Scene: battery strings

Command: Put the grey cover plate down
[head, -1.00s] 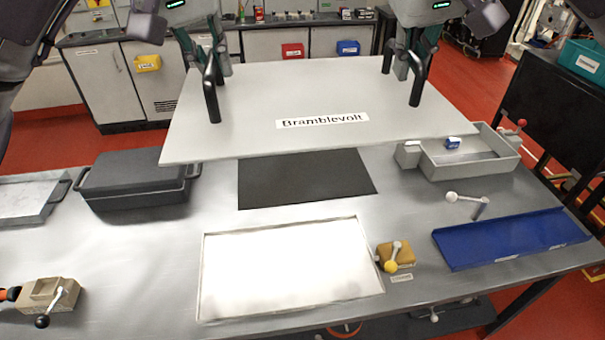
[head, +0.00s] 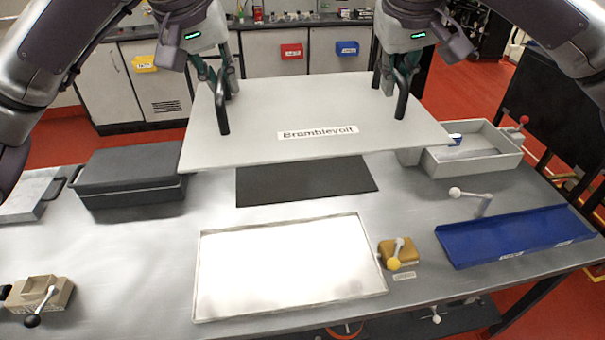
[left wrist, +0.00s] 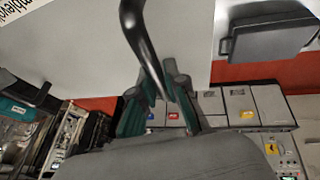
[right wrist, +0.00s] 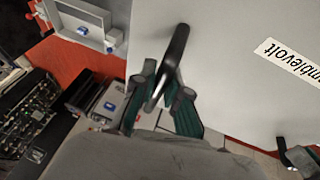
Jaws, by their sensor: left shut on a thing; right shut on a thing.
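The grey cover plate (head: 300,112), labelled "Bramblevolt", is held level above the far part of the workbench. It has two black handles. My left gripper (head: 217,92) is shut on the plate's left handle (head: 221,112); the same handle shows in the left wrist view (left wrist: 140,35). My right gripper (head: 396,80) is shut on the right handle (head: 402,100), which also shows in the right wrist view (right wrist: 172,60). The plate hides part of the bench behind the dark mat (head: 300,183).
A black lidded case (head: 130,180) stands left of the plate. A grey open tray (head: 475,160) is at the right, close to the plate's right corner. A blue tray (head: 510,238), a yellow-knobbed block (head: 397,252) and a bright white panel (head: 290,268) are nearer.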

